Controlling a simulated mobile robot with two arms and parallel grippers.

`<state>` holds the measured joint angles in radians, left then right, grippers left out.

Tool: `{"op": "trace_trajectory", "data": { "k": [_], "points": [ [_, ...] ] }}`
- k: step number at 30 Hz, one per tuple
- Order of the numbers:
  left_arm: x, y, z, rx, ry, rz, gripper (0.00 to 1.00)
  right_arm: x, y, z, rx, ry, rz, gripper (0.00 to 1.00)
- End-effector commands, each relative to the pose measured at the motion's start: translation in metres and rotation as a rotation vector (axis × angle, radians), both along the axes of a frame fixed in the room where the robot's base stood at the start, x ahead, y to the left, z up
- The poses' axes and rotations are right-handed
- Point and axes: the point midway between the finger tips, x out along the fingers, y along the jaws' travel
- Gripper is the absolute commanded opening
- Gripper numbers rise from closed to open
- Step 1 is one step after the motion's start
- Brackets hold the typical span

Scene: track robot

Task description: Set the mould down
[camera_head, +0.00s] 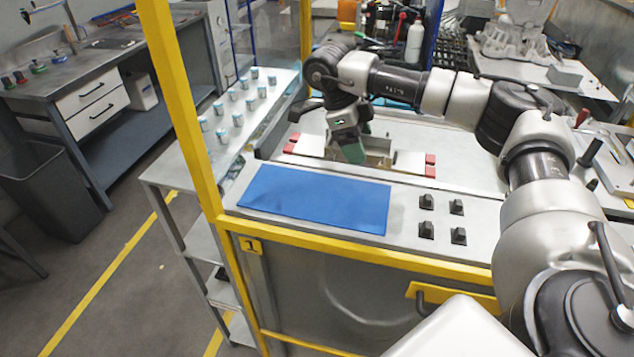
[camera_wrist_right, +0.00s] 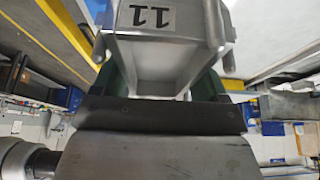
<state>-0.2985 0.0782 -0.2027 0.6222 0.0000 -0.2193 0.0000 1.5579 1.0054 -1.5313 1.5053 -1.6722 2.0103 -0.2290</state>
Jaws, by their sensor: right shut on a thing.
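The mould is a grey metal block with a white label reading 11, upside down, in the right wrist view (camera_wrist_right: 155,48). My right gripper (camera_head: 353,150) is shut on it, with its dark green fingers on either side in the wrist view. In the head view the gripper points down over the bench's recessed bay, and the mould (camera_head: 379,146) shows only partly behind the fingers. I cannot tell whether its underside touches a surface. My left gripper is not in view.
A flat blue mat (camera_head: 315,199) lies clear at the bench front. Several black blocks (camera_head: 441,220) stand right of it. Red-ended pale bars (camera_head: 410,163) flank the bay. A yellow post (camera_head: 178,95) rises at left, beside a shelf of small cans (camera_head: 237,117).

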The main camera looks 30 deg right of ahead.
Motion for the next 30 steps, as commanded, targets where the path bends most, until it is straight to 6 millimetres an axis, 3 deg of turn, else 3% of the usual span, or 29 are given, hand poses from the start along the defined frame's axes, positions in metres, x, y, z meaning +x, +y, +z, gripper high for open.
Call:
{"op": "trace_trajectory", "data": {
  "k": [5,12,19,25,30],
  "points": [
    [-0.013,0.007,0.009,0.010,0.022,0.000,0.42,0.016,0.039,-0.020,0.001,0.002,0.005,0.32],
    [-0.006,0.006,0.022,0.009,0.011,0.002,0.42,0.031,0.074,-0.044,0.000,0.000,0.001,0.32],
    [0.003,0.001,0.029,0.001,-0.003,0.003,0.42,0.034,0.081,-0.059,-0.002,0.001,-0.002,0.32],
    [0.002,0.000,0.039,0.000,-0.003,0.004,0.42,0.034,0.081,-0.085,0.000,0.001,-0.001,0.32],
    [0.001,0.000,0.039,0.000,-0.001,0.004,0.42,0.034,0.081,-0.092,0.000,-0.002,-0.001,0.32]
  ]
}}
